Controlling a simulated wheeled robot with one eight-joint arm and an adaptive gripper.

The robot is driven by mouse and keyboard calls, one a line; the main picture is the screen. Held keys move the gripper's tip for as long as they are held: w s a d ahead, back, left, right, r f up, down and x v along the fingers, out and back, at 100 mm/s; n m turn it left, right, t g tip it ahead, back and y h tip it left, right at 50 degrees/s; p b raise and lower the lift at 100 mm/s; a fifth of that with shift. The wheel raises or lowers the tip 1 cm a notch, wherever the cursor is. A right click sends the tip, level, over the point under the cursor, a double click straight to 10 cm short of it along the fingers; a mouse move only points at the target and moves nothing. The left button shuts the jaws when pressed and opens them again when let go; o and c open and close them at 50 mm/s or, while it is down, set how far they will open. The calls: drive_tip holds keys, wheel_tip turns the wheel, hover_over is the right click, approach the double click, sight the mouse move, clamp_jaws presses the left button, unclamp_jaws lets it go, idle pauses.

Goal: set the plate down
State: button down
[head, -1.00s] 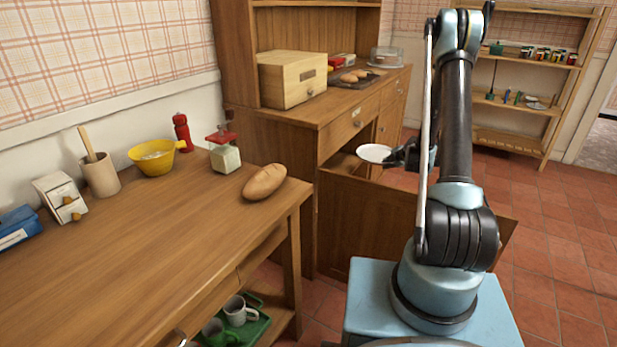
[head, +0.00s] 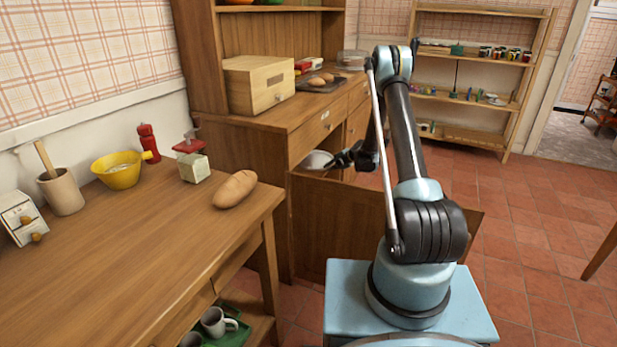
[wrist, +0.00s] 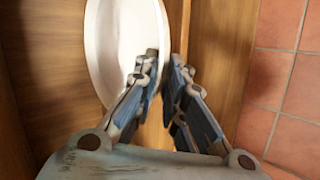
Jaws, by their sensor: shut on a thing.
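The white plate (head: 316,160) is at the opening of the wooden cupboard (head: 262,205), below its drawer. My gripper (head: 338,160) holds it by the rim from the right. In the wrist view the plate (wrist: 112,40) fills the upper middle, and my gripper (wrist: 163,62) is shut on its near edge. Wood surfaces show on both sides of the plate there. I cannot tell whether the plate touches the cupboard's inside.
The cupboard's open door (head: 385,228) stands below and in front of my arm. A wooden table (head: 130,250) at left bears a bread loaf (head: 235,189) and a yellow bowl (head: 120,170). Shelves (head: 470,95) stand at the back.

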sight(313, 164)
drive_tip(key=w+a, duration=0.1)
drive_tip(key=a, duration=0.2)
drive_tip(key=w+a, duration=0.1)
drive_tip(key=a, duration=0.3)
drive_tip(key=w+a, duration=0.1)
drive_tip(key=a, duration=0.2)
drive_tip(key=shift+w+a, duration=0.35)
drive_tip(key=shift+w, duration=0.05)
wheel_tip(313, 164, down, 2)
drive_tip(key=shift+d+f, duration=0.15)
drive_tip(key=shift+f, duration=2.05)
drive_tip(key=shift+a+f, duration=0.2)
drive_tip(key=shift+f, duration=0.1)
drive_tip(key=c, duration=1.9)
unclamp_jaws()
drive_tip(key=shift+c, duration=0.2)
